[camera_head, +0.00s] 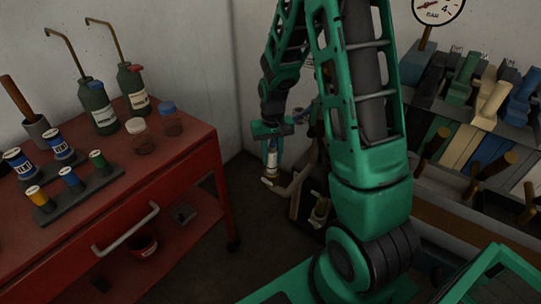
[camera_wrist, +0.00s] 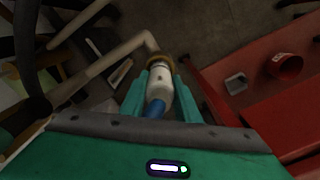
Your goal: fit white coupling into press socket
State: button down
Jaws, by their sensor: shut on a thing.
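The white coupling (camera_wrist: 158,84) is between the fingers of my gripper (camera_wrist: 160,92), with a blue end toward the palm and a brass-brown ring at its far end. In the head view my gripper (camera_head: 271,158) points down, and the pale coupling (camera_head: 270,171) shows at its tip, low between the bench and the lever bank. The brown end lies close to the end of a beige bent pipe (camera_head: 285,194). I cannot tell whether they touch. I cannot clearly make out the press socket; my arm hides part of that area.
A red bench (camera_head: 120,180) at the left carries green bottles (camera_head: 97,108), small jars (camera_head: 140,135) and a rack (camera_head: 75,200) of coloured cylinders. A bucket (camera_head: 143,243) sits on its lower shelf. Levers (camera_head: 490,100) and a gauge (camera_head: 438,8) stand at the right.

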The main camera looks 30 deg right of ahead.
jog(key=shift+f, duration=1.15)
jog(key=c, duration=1.3)
grip_release()
jog(key=shift+o, duration=0.2)
notch_tip(320, 180, up, 10)
jog(key=shift+w+r, duration=0.1)
jog(key=shift+r, duration=0.3)
